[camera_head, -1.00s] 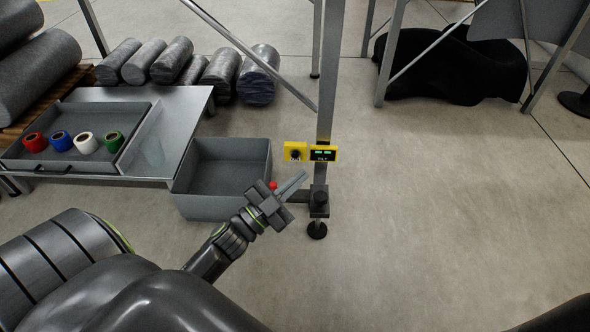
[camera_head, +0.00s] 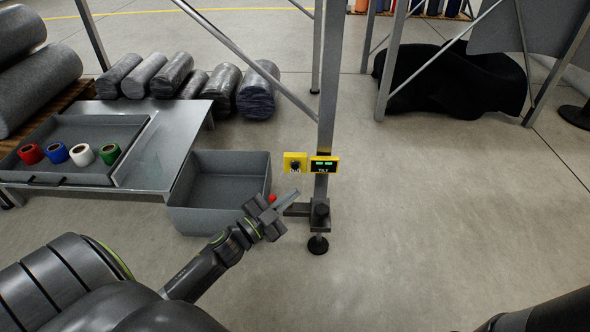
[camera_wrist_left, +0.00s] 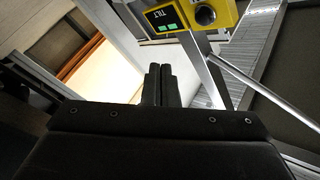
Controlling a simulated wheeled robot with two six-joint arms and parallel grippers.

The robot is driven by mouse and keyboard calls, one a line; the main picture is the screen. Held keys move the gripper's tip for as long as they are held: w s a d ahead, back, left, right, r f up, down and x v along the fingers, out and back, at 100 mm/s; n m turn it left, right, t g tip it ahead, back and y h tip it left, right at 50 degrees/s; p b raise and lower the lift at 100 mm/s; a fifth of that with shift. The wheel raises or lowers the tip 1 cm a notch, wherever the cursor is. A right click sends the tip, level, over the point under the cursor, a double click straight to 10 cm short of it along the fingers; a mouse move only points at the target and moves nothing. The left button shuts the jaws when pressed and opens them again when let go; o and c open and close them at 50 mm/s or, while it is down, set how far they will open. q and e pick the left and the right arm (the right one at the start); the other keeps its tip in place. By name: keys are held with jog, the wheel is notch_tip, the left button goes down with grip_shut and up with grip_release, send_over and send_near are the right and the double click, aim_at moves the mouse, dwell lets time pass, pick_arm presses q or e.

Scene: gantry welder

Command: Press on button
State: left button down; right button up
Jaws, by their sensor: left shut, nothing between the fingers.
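A yellow box with a round black button (camera_head: 295,165) is fixed beside the upright metal post in the head view. The button also shows at the top of the left wrist view (camera_wrist_left: 204,15). Next to it is a yellow-framed TILT panel (camera_head: 323,165) with green lights, also seen in the left wrist view (camera_wrist_left: 166,19). My left gripper (camera_head: 295,193) is shut and empty, its fingertips below the button box in the picture and apart from it. In the left wrist view the shut fingers (camera_wrist_left: 157,72) point up, below the TILT panel. My right gripper is out of view.
The metal post (camera_head: 326,100) and its foot clamp (camera_head: 319,212) stand close to my left gripper. A small red part (camera_head: 272,198) is partly hidden behind it. A grey bin (camera_head: 215,220) and low table (camera_head: 180,125) are left.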

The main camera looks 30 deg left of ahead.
aim_at(295, 166)
pick_arm(q)
jog(key=w+a+b, duration=0.1)
jog(key=w+a, duration=0.2)
jog(key=w, duration=0.2)
jog(key=shift+w+a, duration=0.15)
jog(key=shift+w, duration=0.1)
dwell(0.8)
dwell(0.8)
dwell(0.3)
jog(key=shift+w+a, duration=0.25)
jog(key=shift+w, duration=0.1)
